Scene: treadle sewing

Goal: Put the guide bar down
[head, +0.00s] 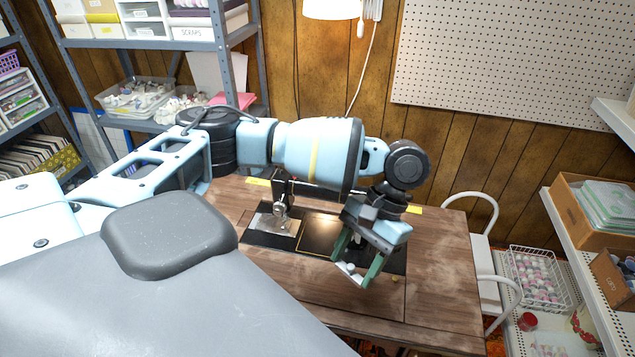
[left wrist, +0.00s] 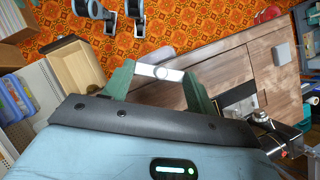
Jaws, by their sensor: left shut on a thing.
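My left gripper (head: 358,274) hangs over the right front part of the sewing table (head: 440,262), its green fingers angled downward. It is shut on a small pale piece, which I take to be the guide bar (head: 350,268). In the left wrist view the bar (left wrist: 160,72) is a short whitish strip spanning between the two green fingers (left wrist: 158,84). It looks clear of the table, though the exact height is hard to tell. The sewing machine (head: 279,209) stands left of the gripper, its head partly hidden behind my arm. My right gripper is not in view.
The wooden top is bare toward the front and right. A white chair (head: 484,240) stands at the right edge, beside a wire basket (head: 537,278). A pegboard (head: 510,60) hangs behind.

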